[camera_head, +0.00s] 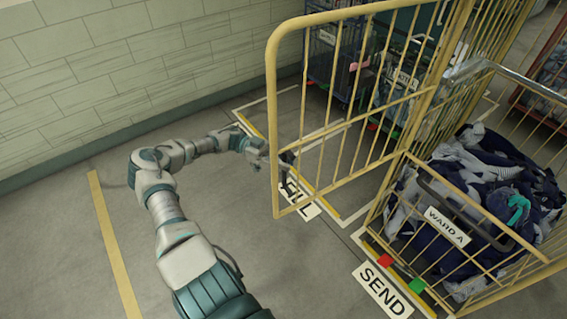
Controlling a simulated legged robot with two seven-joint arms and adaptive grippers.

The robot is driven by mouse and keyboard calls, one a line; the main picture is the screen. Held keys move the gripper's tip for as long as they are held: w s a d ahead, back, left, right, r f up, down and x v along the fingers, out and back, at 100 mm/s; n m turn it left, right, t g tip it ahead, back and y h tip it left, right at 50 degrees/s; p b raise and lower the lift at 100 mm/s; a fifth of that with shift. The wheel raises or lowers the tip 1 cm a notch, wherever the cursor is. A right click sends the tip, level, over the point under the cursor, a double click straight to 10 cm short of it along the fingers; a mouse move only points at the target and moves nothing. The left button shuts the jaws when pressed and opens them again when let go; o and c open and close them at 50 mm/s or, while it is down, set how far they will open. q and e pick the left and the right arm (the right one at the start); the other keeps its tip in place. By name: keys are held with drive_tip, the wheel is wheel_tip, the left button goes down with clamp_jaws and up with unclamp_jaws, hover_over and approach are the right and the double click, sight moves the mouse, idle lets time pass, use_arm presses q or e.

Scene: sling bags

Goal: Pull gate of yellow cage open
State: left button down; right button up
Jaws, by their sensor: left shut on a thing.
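The yellow cage (404,153) stands at the right, filled with dark blue, grey and white cloth (480,185) and bearing a "WARD A" label (447,226). Its barred yellow gate (275,130) stands swung out to the left of the cage. My left arm reaches in from the bottom, and my left gripper (284,163) is at the gate's outer upright, low on its left edge. The gripper is shut on that upright; its fingers are small and partly hidden by the bars. My right gripper is not in view.
Floor signs read "FILL" (299,199) and "SEND" (383,290). Other wheeled cages (335,55) stand behind the gate, and another is at the far right. A pale brick wall (130,70) runs along the left.

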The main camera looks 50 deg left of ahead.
use_arm(q)
drive_tip(key=c, duration=1.1)
unclamp_jaws()
drive_tip(key=shift+d, duration=0.15)
drive_tip(key=v, duration=1.2)
drive_tip(key=shift+w, duration=0.2)
drive_tip(key=shift+f, duration=0.15)
